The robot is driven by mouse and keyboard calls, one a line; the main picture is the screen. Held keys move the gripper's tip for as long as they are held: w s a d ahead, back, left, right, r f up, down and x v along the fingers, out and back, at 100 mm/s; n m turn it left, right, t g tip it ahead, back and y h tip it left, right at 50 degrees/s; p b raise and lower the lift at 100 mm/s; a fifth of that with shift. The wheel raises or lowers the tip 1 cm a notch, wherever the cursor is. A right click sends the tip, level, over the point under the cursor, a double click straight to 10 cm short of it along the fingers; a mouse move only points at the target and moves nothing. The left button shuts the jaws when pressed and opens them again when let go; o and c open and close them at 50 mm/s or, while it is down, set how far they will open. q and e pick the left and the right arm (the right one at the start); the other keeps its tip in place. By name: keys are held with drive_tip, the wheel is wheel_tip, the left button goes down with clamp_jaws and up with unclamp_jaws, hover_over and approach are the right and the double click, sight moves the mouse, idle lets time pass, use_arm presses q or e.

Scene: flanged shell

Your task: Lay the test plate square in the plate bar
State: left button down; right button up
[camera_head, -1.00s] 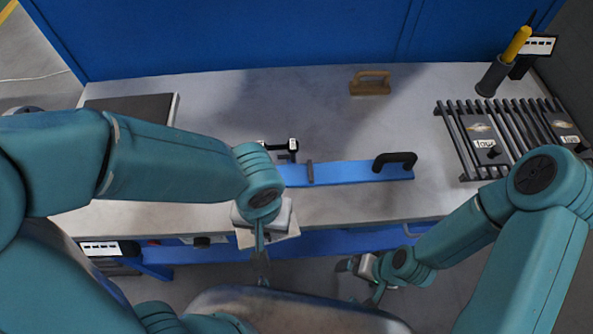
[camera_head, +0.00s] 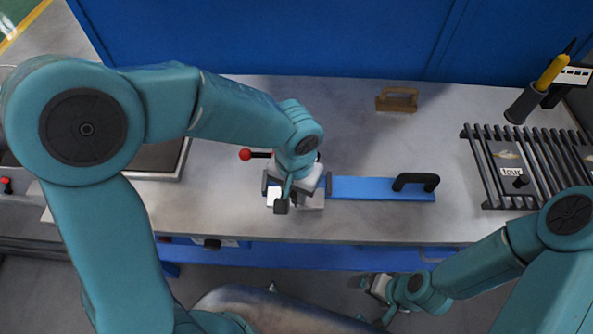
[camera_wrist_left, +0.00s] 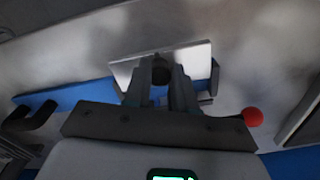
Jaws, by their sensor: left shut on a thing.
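The test plate (camera_wrist_left: 193,57) is a pale, flat plate with a dark knob. In the left wrist view my left gripper (camera_wrist_left: 161,80) is shut on that knob. In the head view my left gripper (camera_head: 283,203) hangs over the left end of the blue plate bar (camera_head: 365,188), and light parts of the plate (camera_head: 312,199) show beside it between two dark uprights. The wrist view shows the plate slanted against the bar (camera_wrist_left: 75,95); whether it touches the bar is hidden. My right gripper (camera_head: 377,294) hangs low in front of the bench, too small to read.
A black handle (camera_head: 415,181) stands on the bar's right end. A red-balled lever (camera_head: 245,154) sticks out left of my gripper. A slatted rack (camera_head: 500,165) holds labelled plates at the right. A brown handled block (camera_head: 397,100) stands behind; the bench between is clear.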

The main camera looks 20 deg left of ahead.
use_arm(q)
drive_tip(key=shift+w+a, duration=0.2)
drive_tip(key=shift+w, duration=0.15)
drive_tip(key=w, duration=0.2)
drive_tip(key=w+p, duration=0.1)
drive_tip(key=w, duration=0.1)
drive_tip(key=shift+a, duration=0.35)
drive_tip(key=shift+a+f, duration=0.2)
drive_tip(key=shift+f, duration=0.5)
drive_tip(key=shift+w+d+f, duration=0.1)
drive_tip(key=shift+f, duration=0.05)
drive_tip(key=shift+f, duration=0.15)
drive_tip(key=c, duration=0.9)
unclamp_jaws()
